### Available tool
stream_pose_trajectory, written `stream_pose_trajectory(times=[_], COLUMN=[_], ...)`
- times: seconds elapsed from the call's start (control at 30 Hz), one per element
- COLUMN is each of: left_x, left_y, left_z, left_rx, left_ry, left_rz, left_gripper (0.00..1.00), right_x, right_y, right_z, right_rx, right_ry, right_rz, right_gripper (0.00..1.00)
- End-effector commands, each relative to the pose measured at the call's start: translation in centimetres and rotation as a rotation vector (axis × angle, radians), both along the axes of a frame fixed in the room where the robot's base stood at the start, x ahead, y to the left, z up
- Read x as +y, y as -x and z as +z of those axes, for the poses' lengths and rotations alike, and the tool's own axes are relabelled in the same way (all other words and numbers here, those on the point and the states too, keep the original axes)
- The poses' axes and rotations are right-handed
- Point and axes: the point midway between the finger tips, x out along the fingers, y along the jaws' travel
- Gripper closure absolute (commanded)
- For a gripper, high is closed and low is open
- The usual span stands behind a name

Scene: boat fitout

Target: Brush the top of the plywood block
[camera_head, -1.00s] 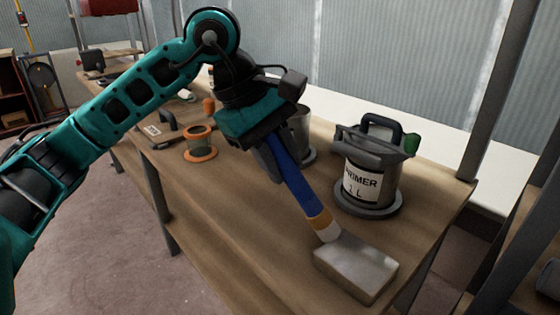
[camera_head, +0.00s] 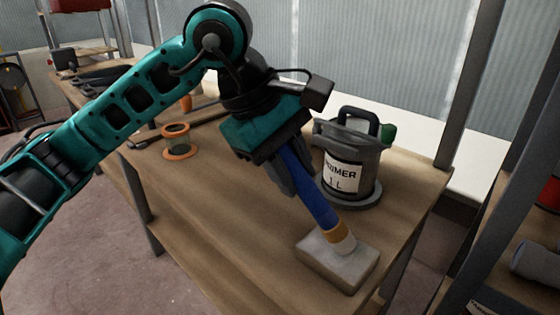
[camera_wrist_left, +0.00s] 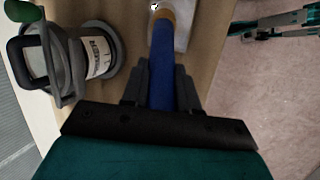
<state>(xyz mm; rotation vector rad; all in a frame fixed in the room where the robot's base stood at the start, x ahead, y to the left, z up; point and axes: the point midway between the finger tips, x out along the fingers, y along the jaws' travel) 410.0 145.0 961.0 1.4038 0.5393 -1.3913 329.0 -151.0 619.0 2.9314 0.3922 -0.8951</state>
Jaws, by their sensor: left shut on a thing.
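The plywood block (camera_head: 325,262) is a pale grey slab lying flat near the front right end of the workbench. My left gripper (camera_head: 290,172) is shut on the blue handle of a brush (camera_head: 316,202). The brush has an orange-tan band and a pale tip. It slants down, and its tip is over the block's top and looks in contact with it, though a small gap cannot be ruled out. In the left wrist view the brush (camera_wrist_left: 162,65) runs away from the fingers to the block (camera_wrist_left: 182,30) at the top edge. My right gripper is not in view.
A primer can (camera_head: 348,165) with a handle stands on a round base just behind the block. A grey upright post (camera_head: 470,90) rises at the right. The bench left of the block is clear.

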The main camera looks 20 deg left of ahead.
Motion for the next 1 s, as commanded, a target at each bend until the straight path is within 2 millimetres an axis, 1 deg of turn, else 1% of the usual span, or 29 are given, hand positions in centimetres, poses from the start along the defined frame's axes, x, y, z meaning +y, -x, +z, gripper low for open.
stream_pose_trajectory(times=[0.03,0.1,0.33,0.6,0.7,1.0], left_x=[-0.5,-0.8,-1.5,-3.8,-4.2,-4.4], left_y=[0.3,0.4,0.7,1.4,1.6,1.6], left_z=[-0.2,-0.2,-0.1,0.1,0.1,0.2], left_rx=[0.006,0.006,0.005,0.004,0.003,0.001], left_ry=[-0.003,-0.003,-0.003,-0.003,-0.002,-0.001], left_rz=[-0.006,-0.005,-0.005,-0.006,-0.003,0.000], left_gripper=[1.00,1.00,1.00,1.00,1.00,1.00], right_x=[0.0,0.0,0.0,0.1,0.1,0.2], right_y=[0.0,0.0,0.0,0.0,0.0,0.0], right_z=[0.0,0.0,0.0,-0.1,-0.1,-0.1], right_rx=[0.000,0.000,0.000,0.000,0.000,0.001], right_ry=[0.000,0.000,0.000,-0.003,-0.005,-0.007], right_rz=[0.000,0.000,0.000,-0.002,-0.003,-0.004], right_gripper=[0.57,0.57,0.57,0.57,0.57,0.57])
